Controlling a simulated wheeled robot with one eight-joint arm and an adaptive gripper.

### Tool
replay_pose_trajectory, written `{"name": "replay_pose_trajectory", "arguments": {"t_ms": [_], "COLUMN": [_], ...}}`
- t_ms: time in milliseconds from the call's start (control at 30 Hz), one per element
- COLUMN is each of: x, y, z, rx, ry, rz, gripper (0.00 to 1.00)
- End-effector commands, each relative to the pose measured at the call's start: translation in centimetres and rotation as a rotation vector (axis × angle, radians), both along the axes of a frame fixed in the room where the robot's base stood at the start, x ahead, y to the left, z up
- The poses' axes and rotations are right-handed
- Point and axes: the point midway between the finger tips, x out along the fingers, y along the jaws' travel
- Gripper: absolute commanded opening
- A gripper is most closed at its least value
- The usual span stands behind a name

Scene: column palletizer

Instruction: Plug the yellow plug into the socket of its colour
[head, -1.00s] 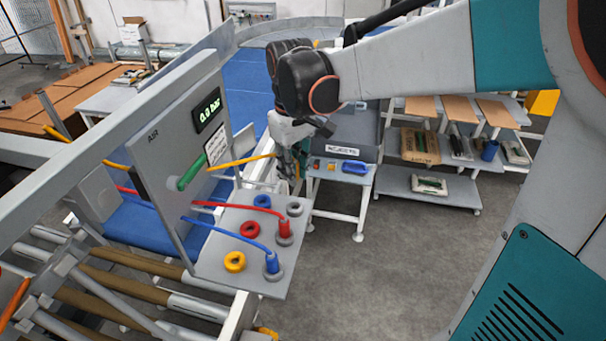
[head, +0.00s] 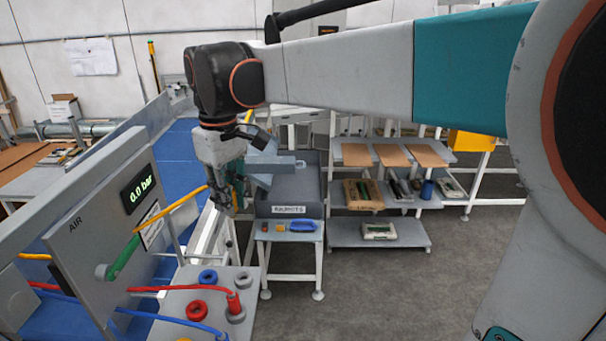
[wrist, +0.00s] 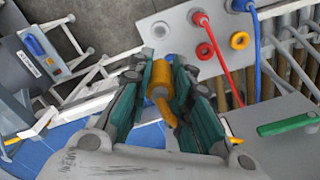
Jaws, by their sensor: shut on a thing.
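My gripper (head: 234,200) is shut on the yellow plug (wrist: 160,80), which shows between its green fingers in the wrist view. In the head view the fingers hide most of the plug. A yellow hose (head: 172,211) runs from the AIR panel (head: 80,255) to my gripper. The plug is held above and beyond the socket shelf (head: 174,300), apart from it. The yellow socket (wrist: 240,40) is an empty ring, right of the plug in the wrist view. In the head view it is almost wholly cut off by the bottom edge.
An empty red socket (head: 196,310) and a blue-looking one (head: 208,278) are on the shelf. A red plug (head: 233,300) and a blue plug (wrist: 240,4) with hoses stand in sockets. A green handle (head: 122,257) juts from the panel. A small table (head: 290,237) stands behind.

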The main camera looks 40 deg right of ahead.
Motion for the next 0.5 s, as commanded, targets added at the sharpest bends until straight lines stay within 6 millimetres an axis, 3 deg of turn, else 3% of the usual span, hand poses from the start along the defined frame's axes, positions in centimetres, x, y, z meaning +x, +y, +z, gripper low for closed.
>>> {"name": "replay_pose_trajectory", "arguments": {"t_ms": [500], "x": [-1.3], "y": [2.0], "z": [-1.7], "rx": [0.0], "ry": [0.0], "rz": [0.002], "gripper": [0.0]}}
